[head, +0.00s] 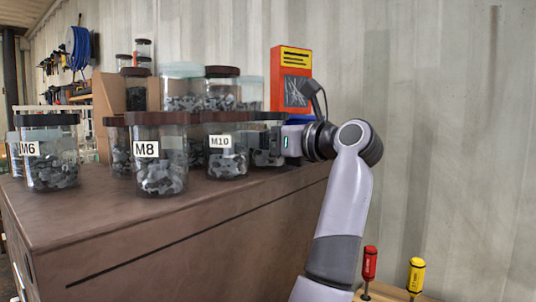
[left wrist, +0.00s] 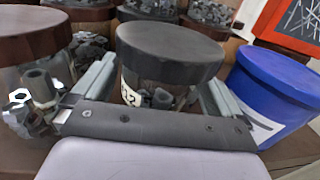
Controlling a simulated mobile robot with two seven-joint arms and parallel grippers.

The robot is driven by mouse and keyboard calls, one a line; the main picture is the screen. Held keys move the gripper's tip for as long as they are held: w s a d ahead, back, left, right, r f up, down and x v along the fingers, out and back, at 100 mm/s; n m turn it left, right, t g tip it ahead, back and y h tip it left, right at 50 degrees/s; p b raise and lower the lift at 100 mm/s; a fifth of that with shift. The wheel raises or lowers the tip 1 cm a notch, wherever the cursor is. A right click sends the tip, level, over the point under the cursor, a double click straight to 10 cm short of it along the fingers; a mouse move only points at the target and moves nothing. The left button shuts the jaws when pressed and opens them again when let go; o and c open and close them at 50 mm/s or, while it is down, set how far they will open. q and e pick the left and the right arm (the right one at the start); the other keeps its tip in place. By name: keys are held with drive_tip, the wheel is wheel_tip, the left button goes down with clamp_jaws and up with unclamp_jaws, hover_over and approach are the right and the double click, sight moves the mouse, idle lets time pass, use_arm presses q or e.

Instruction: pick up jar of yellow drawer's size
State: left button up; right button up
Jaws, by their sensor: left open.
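Several clear jars of dark metal parts stand on the brown cabinet top: a jar labelled M6 (head: 52,172), a jar labelled M8 (head: 160,168) and a jar labelled M10 (head: 227,160). In the left wrist view, a black-lidded jar (left wrist: 170,48) has a partly hidden label ending in 2. My left gripper (left wrist: 157,78) is open, with one finger on each side of this jar. In the head view the gripper (head: 270,146) is at the right end of the row, partly covering a jar there. No yellow drawer shows. My right gripper is not in view.
A blue-lidded container (left wrist: 275,90) stands close on the right, and a brown-lidded jar (left wrist: 32,75) on the left. More jars stand behind. A red box (head: 291,68) is at the wall. Red (head: 370,262) and yellow (head: 415,275) screwdrivers stand at lower right. The cabinet's front top (head: 110,218) is clear.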

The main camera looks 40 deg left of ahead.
use_arm(q)
drive_tip(key=c, duration=1.3)
drive_tip(key=shift+o, duration=0.2)
drive_tip(key=shift+r, duration=0.15)
wheel_tip(320, 180, up, 20)
